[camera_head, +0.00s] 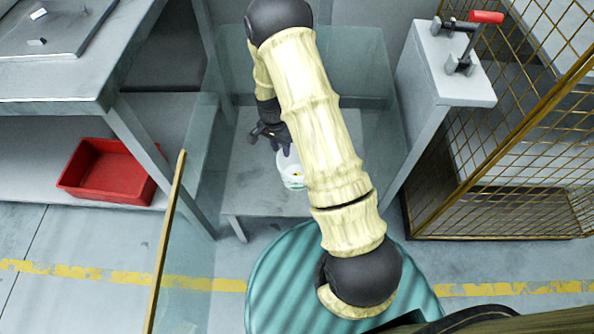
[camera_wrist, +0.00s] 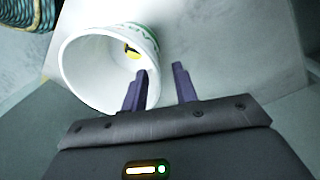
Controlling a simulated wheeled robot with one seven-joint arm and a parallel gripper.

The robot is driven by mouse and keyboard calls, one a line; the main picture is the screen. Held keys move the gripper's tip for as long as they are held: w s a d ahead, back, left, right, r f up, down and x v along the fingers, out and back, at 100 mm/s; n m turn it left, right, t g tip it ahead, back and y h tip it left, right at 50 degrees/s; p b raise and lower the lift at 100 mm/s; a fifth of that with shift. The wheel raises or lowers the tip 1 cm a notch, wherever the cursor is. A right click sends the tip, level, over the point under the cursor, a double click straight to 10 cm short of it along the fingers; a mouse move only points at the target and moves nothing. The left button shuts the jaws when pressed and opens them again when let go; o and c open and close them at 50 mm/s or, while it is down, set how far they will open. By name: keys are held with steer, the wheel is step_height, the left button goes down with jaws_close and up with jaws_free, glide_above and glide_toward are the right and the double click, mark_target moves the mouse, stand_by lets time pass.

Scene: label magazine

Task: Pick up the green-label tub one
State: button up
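A white tub (camera_head: 289,168) with a green mark low on its side stands on the low grey table under my arm. My arm hides part of it. In the wrist view, the tub (camera_wrist: 82,72) shows its open mouth, with green on its outer wall. A small yellow and dark thing (camera_wrist: 132,50) shows inside the tub. My gripper (camera_wrist: 161,76) is open, with its two dark fingers apart. The left finger overlaps the tub's rim and the right finger is outside it. I cannot tell whether either touches. In the head view, my gripper (camera_head: 284,149) is just above the tub.
Clear panels stand around the low table (camera_head: 247,188). A red bin (camera_head: 108,172) sits on the left shelf. A grey stand with a red-handled clamp (camera_head: 486,17) and a brown mesh cage (camera_head: 500,170) are on the right.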

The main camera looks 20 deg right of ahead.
mark_target(282, 154)
steer(key=f, duration=0.1)
steer(key=f+b, duration=0.1)
steer(key=f, duration=0.1)
steer(key=shift+s+d+f, duration=0.15)
steer(key=shift+s+d, duration=0.05)
jaws_close()
